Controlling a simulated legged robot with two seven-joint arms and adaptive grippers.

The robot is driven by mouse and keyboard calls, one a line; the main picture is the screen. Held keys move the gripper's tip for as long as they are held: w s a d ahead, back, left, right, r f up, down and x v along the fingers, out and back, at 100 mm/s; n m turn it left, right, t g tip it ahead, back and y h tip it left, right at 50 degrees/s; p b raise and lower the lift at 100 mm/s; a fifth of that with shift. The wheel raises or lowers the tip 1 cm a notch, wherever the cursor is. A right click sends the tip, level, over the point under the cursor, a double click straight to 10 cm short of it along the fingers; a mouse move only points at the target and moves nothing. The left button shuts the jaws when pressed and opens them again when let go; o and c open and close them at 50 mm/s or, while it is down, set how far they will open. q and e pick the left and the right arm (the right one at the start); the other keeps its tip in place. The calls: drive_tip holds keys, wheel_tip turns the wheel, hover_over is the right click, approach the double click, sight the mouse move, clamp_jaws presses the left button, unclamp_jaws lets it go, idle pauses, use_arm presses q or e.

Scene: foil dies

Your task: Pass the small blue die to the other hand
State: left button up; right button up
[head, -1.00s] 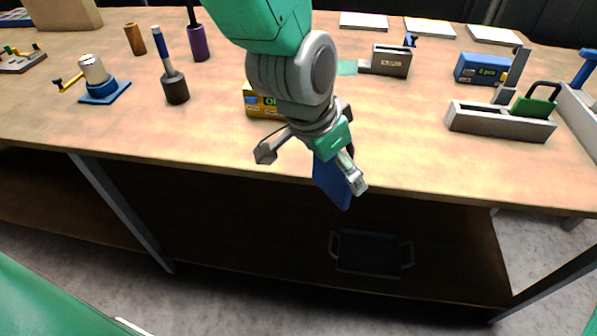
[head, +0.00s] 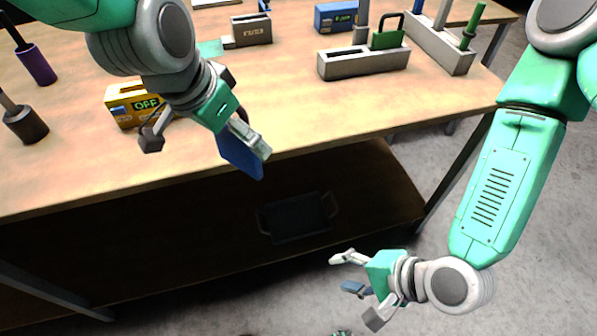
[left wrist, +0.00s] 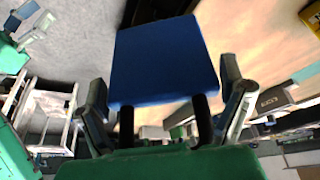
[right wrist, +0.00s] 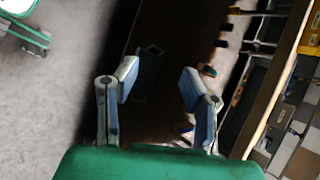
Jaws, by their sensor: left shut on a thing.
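The small blue die (head: 238,157) is a flat blue block, hanging in front of the table's front edge in the head view. My left gripper (head: 207,143) is shut on it. In the left wrist view the blue die (left wrist: 163,62) shows its broad face, with two dark posts running from its lower edge toward the palm between the fingers (left wrist: 165,115). The posts' lower ends are hidden. My right gripper (head: 353,288) is open and empty, lower and to the right of the die, over the floor. Its spread fingers also show in the right wrist view (right wrist: 158,88).
The wooden table (head: 300,110) carries a yellow box marked OFF (head: 125,108), a grey slotted holder (head: 350,65) and a blue box (head: 335,17). A dark tray (head: 297,217) lies on the lower shelf. The space between my two grippers is clear.

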drive_tip(key=w+a+r+m+t+y, duration=0.3)
drive_tip(key=w+a+r+m+y, duration=0.25)
drive_tip(key=r, duration=0.45)
drive_tip(key=m+t+y, duration=0.2)
drive_tip(key=m+t, duration=0.1)
drive_tip(key=m, duration=0.6)
approach(236, 143)
use_arm(q)
drive_tip(key=shift+a, duration=0.1)
use_arm(e)
drive_tip(key=shift+h, duration=0.25)
drive_tip(key=x, duration=1)
drive_tip(key=shift+w+a+f, duration=0.2)
drive_tip(key=shift+w+f, duration=0.05)
drive_tip(key=shift+w, duration=0.1)
drive_tip(key=shift+t, duration=0.3)
clamp_jaws()
use_arm(q)
drive_tip(key=o, duration=1.3)
drive_tip(key=shift+o, duration=0.2)
